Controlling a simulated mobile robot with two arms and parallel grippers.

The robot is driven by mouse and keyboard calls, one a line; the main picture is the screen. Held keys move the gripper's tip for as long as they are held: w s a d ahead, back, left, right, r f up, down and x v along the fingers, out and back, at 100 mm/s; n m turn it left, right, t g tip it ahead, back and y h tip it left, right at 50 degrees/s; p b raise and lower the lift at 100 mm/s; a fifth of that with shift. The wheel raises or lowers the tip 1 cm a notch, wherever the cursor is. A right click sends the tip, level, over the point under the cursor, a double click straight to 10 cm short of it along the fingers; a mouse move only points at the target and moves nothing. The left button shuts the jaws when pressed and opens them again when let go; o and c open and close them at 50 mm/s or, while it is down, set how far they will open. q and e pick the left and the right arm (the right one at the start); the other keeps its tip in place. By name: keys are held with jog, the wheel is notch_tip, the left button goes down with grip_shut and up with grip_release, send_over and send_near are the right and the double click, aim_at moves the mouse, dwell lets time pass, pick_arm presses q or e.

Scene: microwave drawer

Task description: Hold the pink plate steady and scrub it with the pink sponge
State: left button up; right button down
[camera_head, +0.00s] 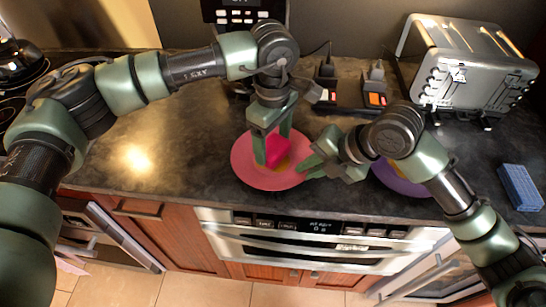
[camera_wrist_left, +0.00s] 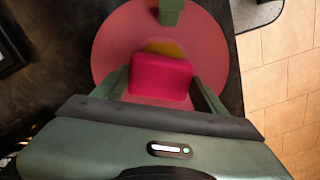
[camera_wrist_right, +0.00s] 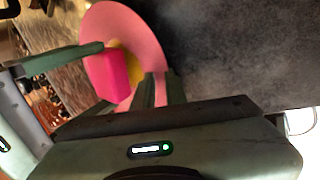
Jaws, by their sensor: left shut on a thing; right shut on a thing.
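The pink plate (camera_head: 258,181) lies on the dark counter near its front edge, with a yellow patch (camera_wrist_left: 165,47) around its middle. My left gripper (camera_head: 272,150) points down over the plate, shut on the bright pink sponge (camera_head: 278,151). The sponge is at the yellow patch and covers part of it; whether it touches the plate is hard to tell. The left wrist view shows the sponge (camera_wrist_left: 160,77) between the fingers. My right gripper (camera_head: 308,167) is shut on the plate's right rim, and the right wrist view shows its fingers (camera_wrist_right: 152,92) close together there.
A purple plate (camera_head: 403,181) lies to the right, partly hidden by my right arm. A blue sponge block (camera_head: 520,187) is at the far right. A metal toaster (camera_head: 468,72) and power sockets (camera_head: 350,92) stand behind. The counter on the left is clear.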

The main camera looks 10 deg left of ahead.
pick_arm(q)
jog(key=shift+f, duration=0.7)
dwell(0.7)
jog(key=shift+s+a, duration=0.2)
jog(key=shift+s, duration=0.2)
jog(key=shift+w+d, duration=0.4)
jog(key=shift+w, duration=0.35)
jog(key=shift+s+a, duration=0.4)
jog(key=shift+s, duration=0.35)
jog(key=shift+w+d, duration=0.4)
jog(key=shift+w, duration=0.35)
jog(key=shift+s+a, duration=0.4)
jog(key=shift+s, duration=0.4)
jog(key=shift+w+d+f, duration=0.1)
jog(key=shift+w+d, duration=0.3)
jog(key=shift+w, duration=0.4)
jog(key=shift+s+a, duration=0.45)
jog(key=shift+s, duration=0.35)
dwell(0.6)
